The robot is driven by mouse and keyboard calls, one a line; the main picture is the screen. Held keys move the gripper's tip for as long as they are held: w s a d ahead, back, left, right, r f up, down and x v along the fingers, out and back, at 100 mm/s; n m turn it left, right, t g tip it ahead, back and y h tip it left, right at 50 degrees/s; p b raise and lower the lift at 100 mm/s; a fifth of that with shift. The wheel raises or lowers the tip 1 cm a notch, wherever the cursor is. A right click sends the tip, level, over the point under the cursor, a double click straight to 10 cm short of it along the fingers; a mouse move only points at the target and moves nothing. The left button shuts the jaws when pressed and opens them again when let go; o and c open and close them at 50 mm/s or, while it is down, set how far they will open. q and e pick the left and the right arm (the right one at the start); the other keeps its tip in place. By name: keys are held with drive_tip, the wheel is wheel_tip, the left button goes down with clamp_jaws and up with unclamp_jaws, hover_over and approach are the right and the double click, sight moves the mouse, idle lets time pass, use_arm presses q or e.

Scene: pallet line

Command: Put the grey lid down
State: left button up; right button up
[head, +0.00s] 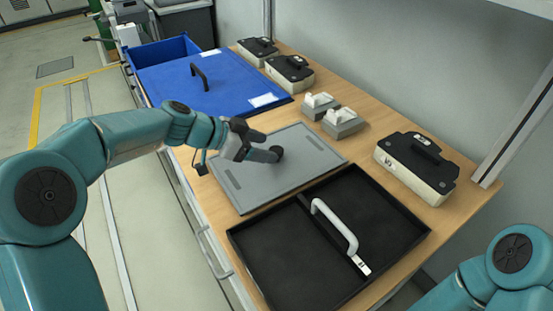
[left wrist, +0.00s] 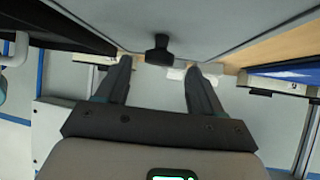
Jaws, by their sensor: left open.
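The grey lid (head: 275,170) is a flat panel with a dark round knob (head: 277,152). It lies on the wooden table between the blue crate and the black tray. My left gripper (head: 260,147) is low over the lid, beside the knob. In the left wrist view the two fingers of my left gripper (left wrist: 158,75) are spread apart with nothing between them. The knob (left wrist: 158,48) shows just beyond the fingertips, and the lid's grey surface (left wrist: 200,20) fills the top. My right arm shows at the lower right of the head view, but its gripper is out of frame.
A black tray (head: 275,262) with a white handle (head: 335,225) is at the near end. A blue crate (head: 160,48) with a blue lid (head: 220,85) is at the far end. Black-topped boxes (head: 420,165) and small grey blocks (head: 342,122) line the wall side.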

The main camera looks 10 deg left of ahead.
sight(273, 150)
use_arm(q)
drive_tip(key=x, duration=0.4)
drive_tip(key=shift+w+d+f+p, duration=0.1)
drive_tip(key=shift+d+f+p, duration=0.15)
drive_tip(key=shift+d+p, duration=0.1)
drive_tip(key=c, duration=1.2)
drive_tip(key=shift+o, duration=0.2)
